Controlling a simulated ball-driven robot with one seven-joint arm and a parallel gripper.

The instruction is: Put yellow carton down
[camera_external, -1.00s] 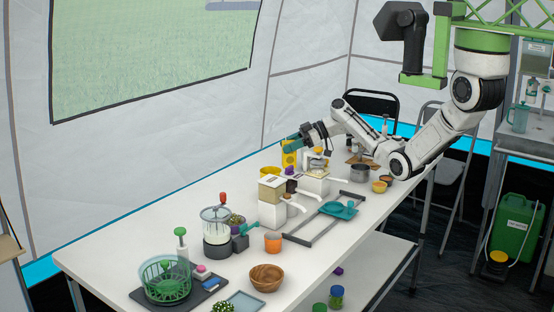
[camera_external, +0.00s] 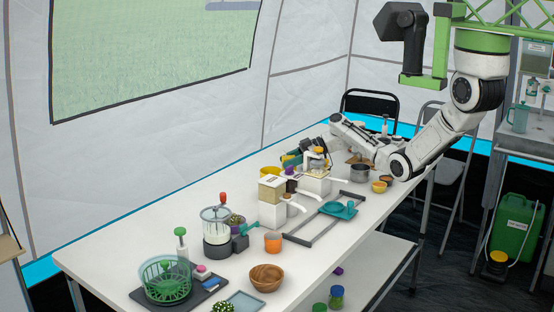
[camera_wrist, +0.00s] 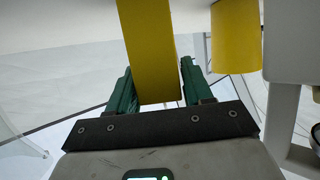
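The yellow carton (camera_wrist: 150,45) stands between the green fingers of my gripper (camera_wrist: 157,78) in the wrist view. Both fingers appear to touch its sides, so my gripper is shut on it. In the external view the carton (camera_external: 291,161) shows as a yellow patch at the far side of the table, low over the top. It is partly hidden by items in front and by my gripper (camera_external: 305,153). I cannot tell whether its underside touches the table.
A dark pot (camera_external: 360,173) and small orange bowls are to the right. The table's far left strip (camera_external: 150,222) is clear.

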